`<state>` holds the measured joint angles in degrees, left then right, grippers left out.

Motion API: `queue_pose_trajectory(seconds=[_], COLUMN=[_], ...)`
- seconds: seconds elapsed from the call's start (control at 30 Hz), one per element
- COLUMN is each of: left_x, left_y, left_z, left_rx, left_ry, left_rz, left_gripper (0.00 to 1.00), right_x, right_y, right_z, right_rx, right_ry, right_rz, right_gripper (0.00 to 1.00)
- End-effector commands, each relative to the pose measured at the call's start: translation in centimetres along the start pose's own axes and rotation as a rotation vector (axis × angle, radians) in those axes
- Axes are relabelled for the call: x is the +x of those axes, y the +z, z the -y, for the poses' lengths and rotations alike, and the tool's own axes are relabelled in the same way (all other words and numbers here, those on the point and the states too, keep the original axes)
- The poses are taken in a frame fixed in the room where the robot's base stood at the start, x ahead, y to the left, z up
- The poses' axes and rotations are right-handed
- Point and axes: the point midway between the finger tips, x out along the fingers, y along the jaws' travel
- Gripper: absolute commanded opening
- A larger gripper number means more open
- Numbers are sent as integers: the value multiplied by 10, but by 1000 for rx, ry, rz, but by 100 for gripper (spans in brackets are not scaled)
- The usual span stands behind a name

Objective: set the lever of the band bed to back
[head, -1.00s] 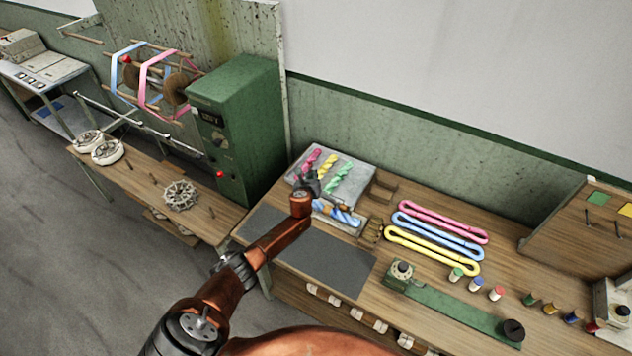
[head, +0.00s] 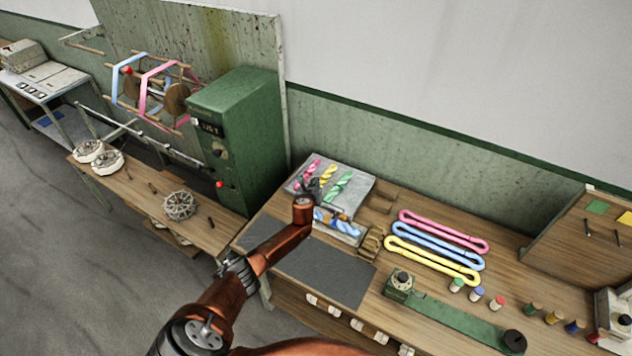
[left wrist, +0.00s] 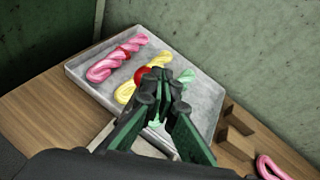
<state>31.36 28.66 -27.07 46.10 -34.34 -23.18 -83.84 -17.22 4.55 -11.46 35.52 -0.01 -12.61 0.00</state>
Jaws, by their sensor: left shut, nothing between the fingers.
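My left gripper (head: 315,188) is shut and empty, above the front part of a grey tray of twisted skeins. In the left wrist view its closed fingers (left wrist: 163,82) cover part of a yellow skein (left wrist: 126,92) and a green one. A small grey bed (head: 349,241) with a blue skein (head: 347,230) lies just in front of the tray, partly behind my arm. It may be the band bed; its lever and setting cannot be made out. My right gripper is not in view.
The grey tray (head: 357,180) stands near the wall beside a tall green cabinet (head: 240,140). Pink, blue and yellow loops (head: 430,262) lie to the right. A green fixture (head: 455,322) lies in front of them. A bare dark mat (head: 330,272) is in front of my arm.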

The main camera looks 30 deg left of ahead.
Motion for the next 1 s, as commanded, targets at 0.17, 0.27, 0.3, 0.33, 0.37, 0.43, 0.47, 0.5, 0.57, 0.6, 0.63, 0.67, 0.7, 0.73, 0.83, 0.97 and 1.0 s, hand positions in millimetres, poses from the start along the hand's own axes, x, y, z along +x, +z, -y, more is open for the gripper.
queue_pose_trajectory(seconds=[0.17,0.27,0.3,0.33,0.37,0.43,0.47,0.5,0.57,0.6,0.63,0.67,0.7,0.73,0.83,0.97,1.0], left_x=[-19,-32,-38,-42,-47,-56,-60,-66,-73,-78,-81,-84,-88,-90,-96,-101,-101], left_y=[2,2,11,15,18,24,28,32,37,40,43,45,48,50,55,57,58], left_z=[10,18,20,22,25,29,30,32,35,37,38,39,41,42,44,46,46], left_rx=[3,5,4,3,5,5,4,5,6,4,5,6,5,4,5,6,5], left_ry=[-6,-9,-12,-11,-13,-14,-13,-13,-12,-13,-12,-12,-11,-12,-11,-10,-10], left_rz=[-4,-5,1,2,0,1,0,-1,0,-1,-1,-2,-2,-1,-2,-3,-4], left_gripper=[0,0,0,0,0,0,0,0,0,0,0,0,0,0,0,0,0], right_x=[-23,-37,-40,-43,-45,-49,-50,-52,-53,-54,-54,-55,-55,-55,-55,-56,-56], right_y=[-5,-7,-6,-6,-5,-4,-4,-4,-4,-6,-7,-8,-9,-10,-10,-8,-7], right_z=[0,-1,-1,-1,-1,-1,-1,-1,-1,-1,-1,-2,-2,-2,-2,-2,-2], right_rx=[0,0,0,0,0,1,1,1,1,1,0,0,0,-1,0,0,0], right_ry=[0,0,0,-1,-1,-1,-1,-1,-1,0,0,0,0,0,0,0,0], right_rz=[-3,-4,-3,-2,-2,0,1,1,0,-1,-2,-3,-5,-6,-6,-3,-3], right_gripper=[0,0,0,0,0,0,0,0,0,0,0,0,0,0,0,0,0])
